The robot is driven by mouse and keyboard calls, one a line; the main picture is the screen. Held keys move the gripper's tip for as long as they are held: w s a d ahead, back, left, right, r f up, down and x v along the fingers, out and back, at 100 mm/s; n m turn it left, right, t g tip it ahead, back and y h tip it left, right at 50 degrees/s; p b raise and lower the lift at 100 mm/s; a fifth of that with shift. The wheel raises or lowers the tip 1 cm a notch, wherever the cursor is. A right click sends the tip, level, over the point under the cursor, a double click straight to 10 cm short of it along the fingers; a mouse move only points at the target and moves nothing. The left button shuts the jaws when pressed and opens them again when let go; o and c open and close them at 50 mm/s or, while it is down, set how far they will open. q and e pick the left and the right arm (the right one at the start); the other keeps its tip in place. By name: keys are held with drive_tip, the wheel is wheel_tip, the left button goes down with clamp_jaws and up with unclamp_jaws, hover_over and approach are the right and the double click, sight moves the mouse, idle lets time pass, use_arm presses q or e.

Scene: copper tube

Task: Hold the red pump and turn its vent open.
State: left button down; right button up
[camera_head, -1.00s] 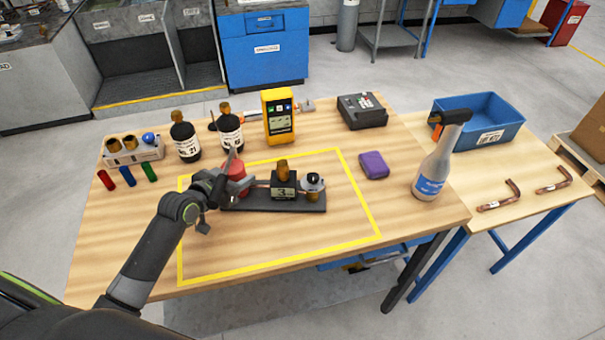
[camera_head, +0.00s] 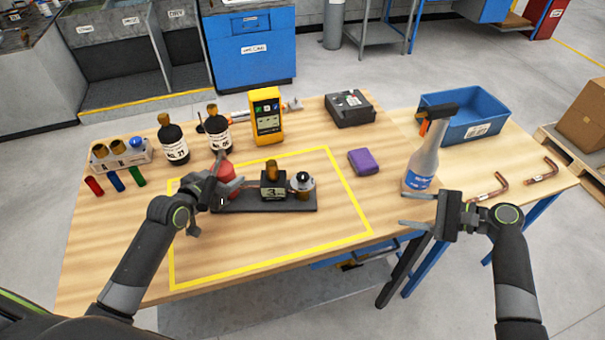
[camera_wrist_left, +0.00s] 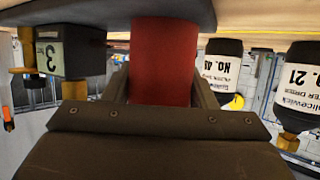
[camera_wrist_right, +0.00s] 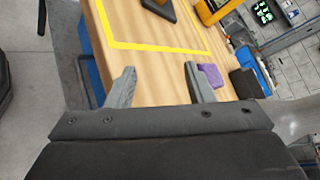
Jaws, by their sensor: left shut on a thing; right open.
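The red pump (camera_head: 227,173) stands at the left end of a dark base plate (camera_head: 240,204) inside the yellow outline. My left gripper (camera_head: 218,180) is shut on the pump; the left wrist view shows the red cylinder (camera_wrist_left: 164,62) between its fingers. On the same base are a black block marked 3 (camera_head: 273,187) with a brass top and a silver-and-brass fitting (camera_head: 302,185). Which part is the vent I cannot tell. My right gripper (camera_head: 415,209) is open and empty near the table's front right edge; its fingers (camera_wrist_right: 158,88) show apart in the right wrist view.
A spray bottle (camera_head: 423,160) stands just behind my right gripper. A purple block (camera_head: 363,161), yellow meter (camera_head: 266,116) and dark bottles (camera_head: 173,141) stand around the yellow outline. The outlined area in front of the base is clear.

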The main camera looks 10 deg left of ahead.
sight(309, 177)
drive_tip(key=a+r+m+y, duration=0.1)
drive_tip(key=a+m, duration=0.1)
drive_tip(key=a, duration=0.3)
drive_tip(key=a+r+m+g+y, duration=0.1)
drive_tip(key=a+m+y, duration=0.1)
drive_tip(key=a, duration=0.3)
drive_tip(key=a+r+m+y, duration=0.1)
drive_tip(key=a+m, duration=0.2)
drive_tip(key=a, duration=0.2)
drive_tip(key=shift+w+m+g, duration=0.3)
drive_tip(key=shift+w+g, duration=0.1)
drive_tip(key=a, duration=0.7)
drive_tip(key=w+a, duration=0.1)
drive_tip(key=a, duration=0.3)
drive_tip(key=shift+a, duration=0.35)
drive_tip(key=c, duration=0.9)
